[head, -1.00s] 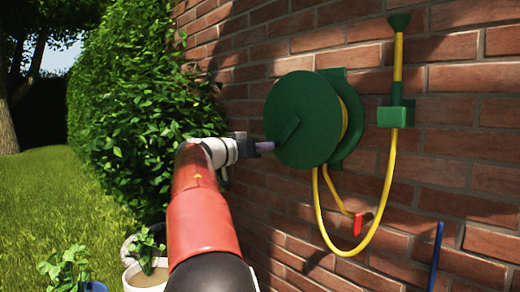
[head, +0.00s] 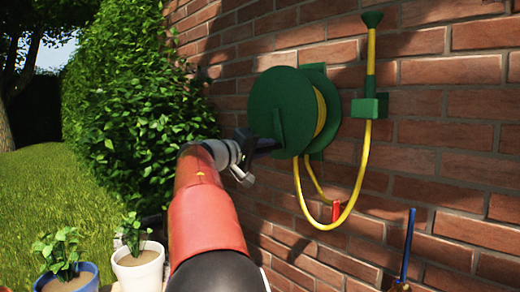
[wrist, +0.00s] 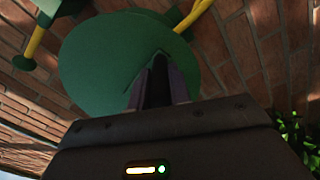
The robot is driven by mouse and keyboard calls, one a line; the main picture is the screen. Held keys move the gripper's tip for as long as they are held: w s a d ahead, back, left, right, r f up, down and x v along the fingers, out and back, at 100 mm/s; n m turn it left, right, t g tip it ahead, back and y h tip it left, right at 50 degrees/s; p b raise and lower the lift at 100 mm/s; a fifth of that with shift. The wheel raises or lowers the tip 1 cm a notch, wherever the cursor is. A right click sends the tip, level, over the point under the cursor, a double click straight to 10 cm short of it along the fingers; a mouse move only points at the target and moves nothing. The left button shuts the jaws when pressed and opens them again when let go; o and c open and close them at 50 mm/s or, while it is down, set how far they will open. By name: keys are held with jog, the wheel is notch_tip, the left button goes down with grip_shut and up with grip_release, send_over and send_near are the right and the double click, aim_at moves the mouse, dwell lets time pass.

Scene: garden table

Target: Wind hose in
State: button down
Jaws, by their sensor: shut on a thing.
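A green hose reel (head: 263,95) is fixed to the brick wall, with yellow hose (head: 320,110) wound behind its front disc. A loop of hose (head: 352,205) hangs below and rises to a green wall bracket (head: 370,107), with a green flared end above it. My gripper (head: 268,147) is at the lower left of the disc, shut on the crank handle. The green crank arm (head: 278,125) stands nearly upright on the disc. In the wrist view my fingers (wrist: 160,85) close around the dark handle in front of the disc (wrist: 105,65); the fingers hide much of it.
A red piece (head: 336,212) is by the hose under the reel. A blue-handled tool (head: 408,245) stands at the lower right. Potted plants in a white pot (head: 138,270) and a blue pot (head: 75,280) stand at the lower left. A hedge (head: 135,110) is left of the wall.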

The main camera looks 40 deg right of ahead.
jog(key=s+r+n+p, duration=0.7)
jog(key=r+n+p, duration=0.2)
jog(key=n+p, duration=0.2)
jog(key=shift+d+n, duration=0.25)
jog(key=shift+n, duration=1.15)
jog(key=shift+r, duration=0.1)
jog(key=c, duration=1.3)
grip_release()
jog(key=shift+a, duration=0.1)
